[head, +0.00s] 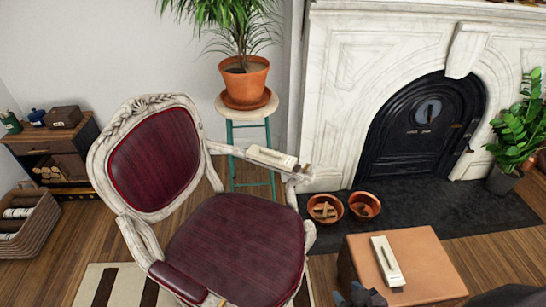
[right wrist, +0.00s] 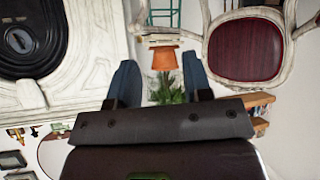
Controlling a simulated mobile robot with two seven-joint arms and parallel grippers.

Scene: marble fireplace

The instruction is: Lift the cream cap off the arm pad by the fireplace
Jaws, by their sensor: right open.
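A long cream object (head: 272,157), the likely cap, lies along the chair arm nearer the fireplace. It covers most of the top of that arm, so the pad under it is hidden. A similar cream piece (head: 387,261) lies on the tan leather block (head: 425,252). My right gripper (head: 358,295) shows at the bottom edge of the head view, in front of the block and well away from the chair arm. In the right wrist view its two blue fingers (right wrist: 158,70) are apart with nothing between them. My left gripper is not in view.
The chair (head: 245,240) has a dark red seat. A stool (head: 247,107) with a potted plant (head: 245,80) stands behind the arm. Two copper bowls (head: 325,207) sit on the dark hearth (head: 430,207). A basket (head: 35,235) is at left.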

